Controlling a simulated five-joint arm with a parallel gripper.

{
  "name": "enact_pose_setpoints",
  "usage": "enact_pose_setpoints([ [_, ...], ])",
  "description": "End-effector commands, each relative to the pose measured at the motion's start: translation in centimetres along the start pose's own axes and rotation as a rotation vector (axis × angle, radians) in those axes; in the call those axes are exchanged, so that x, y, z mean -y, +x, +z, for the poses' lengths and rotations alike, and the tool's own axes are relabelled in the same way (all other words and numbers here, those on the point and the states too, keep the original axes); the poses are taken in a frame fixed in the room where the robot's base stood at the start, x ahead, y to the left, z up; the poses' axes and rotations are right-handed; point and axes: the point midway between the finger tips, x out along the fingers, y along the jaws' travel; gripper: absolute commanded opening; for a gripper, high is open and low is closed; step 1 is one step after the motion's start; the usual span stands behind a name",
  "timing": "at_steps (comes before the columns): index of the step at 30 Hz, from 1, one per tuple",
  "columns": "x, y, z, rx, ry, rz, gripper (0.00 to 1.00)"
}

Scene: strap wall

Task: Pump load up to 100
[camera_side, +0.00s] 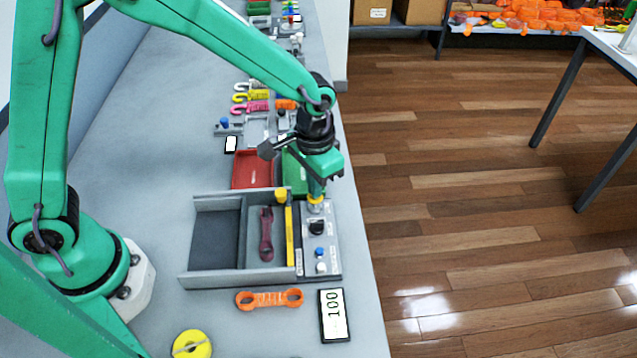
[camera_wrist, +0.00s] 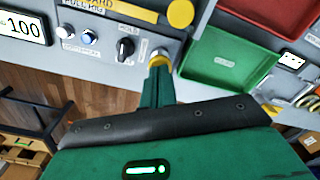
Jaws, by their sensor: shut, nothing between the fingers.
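A small white display (camera_side: 333,314) lies on the bench front and reads 100; it also shows in the wrist view (camera_wrist: 22,27). The grey control panel (camera_side: 331,243) carries a black knob (camera_side: 317,227), a blue button (camera_side: 319,251) and a white button (camera_side: 321,267). A dark maroon strap (camera_side: 266,235) lies in the grey fixture beside the panel.
A yellow bar (camera_side: 289,237) and a yellow knob (camera_side: 281,195) stand left of the panel. Red (camera_side: 252,170) and green (camera_side: 292,180) bins sit behind. An orange strap (camera_side: 269,299) and a yellow roll (camera_side: 192,344) lie in front. The bench left of the fixture is clear.

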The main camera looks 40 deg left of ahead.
Motion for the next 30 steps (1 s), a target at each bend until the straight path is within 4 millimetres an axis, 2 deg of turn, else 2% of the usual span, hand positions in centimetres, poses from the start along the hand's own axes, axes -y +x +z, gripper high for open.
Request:
enact_pose_setpoints([
  [11,0.0,-0.4,0.0,-0.001,0.0,0.0,0.0],
  [30,0.0,-4.3,-0.1,-0.002,0.0,0.0,0.0],
])
